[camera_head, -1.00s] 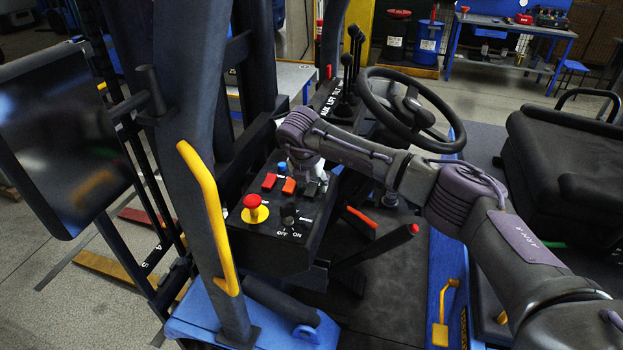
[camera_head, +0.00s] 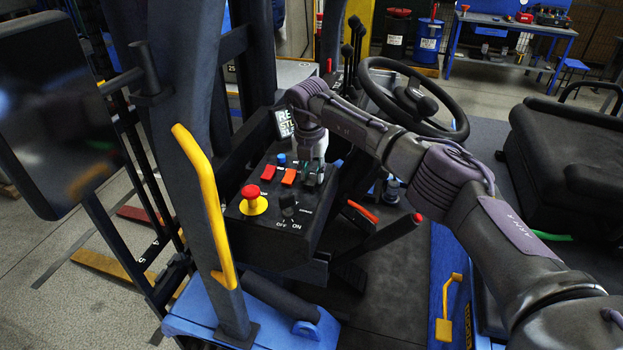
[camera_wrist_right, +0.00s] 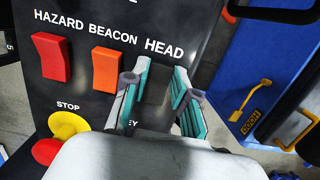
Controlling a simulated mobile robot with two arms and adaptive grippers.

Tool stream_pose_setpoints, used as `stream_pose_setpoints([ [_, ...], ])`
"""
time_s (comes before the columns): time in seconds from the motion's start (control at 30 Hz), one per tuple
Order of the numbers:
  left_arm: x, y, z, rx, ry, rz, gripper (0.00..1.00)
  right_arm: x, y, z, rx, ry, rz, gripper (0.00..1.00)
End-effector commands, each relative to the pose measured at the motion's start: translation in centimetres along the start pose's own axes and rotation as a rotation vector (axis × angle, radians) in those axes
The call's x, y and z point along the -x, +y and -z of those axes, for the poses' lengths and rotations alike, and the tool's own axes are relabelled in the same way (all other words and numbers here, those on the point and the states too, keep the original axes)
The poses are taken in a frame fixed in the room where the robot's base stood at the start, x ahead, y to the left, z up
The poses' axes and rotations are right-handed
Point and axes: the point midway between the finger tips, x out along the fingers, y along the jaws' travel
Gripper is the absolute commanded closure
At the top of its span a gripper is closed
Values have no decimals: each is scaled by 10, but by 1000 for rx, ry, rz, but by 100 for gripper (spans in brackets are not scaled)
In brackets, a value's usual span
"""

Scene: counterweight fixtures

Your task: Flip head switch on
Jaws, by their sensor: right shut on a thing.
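The head switch (camera_wrist_right: 156,84) is a dark rocker under the printed word HEAD in the right wrist view, with its lower part hard to make out. My right gripper (camera_wrist_right: 158,98) has its teal-padded fingers on either side of the switch and is shut on it. In the head view, the right gripper (camera_head: 313,174) reaches down onto the control panel (camera_head: 262,242) at its right side, where its fingers mostly hide the switch. I cannot tell which way the switch is tipped. My left gripper is in neither view.
Left of my fingers are the orange beacon switch (camera_wrist_right: 106,69) and red hazard switch (camera_wrist_right: 51,58). A red stop button (camera_head: 250,192) and a black key knob (camera_head: 288,205) sit nearer. A steering wheel (camera_head: 458,128) and levers (camera_head: 348,60) stand behind; a yellow handrail (camera_head: 205,200) rises left.

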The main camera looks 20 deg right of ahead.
Motion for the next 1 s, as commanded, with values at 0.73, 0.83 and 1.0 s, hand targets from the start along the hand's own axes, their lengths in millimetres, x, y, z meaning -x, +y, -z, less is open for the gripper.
stream_pose_setpoints([
  [0.73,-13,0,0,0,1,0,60,0,0,-4,-1,144,-6,70],
  [0.83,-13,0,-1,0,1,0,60,0,0,-4,-1,144,-6,53],
  [1.0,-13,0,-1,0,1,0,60,-1,0,-4,0,145,-5,48],
])
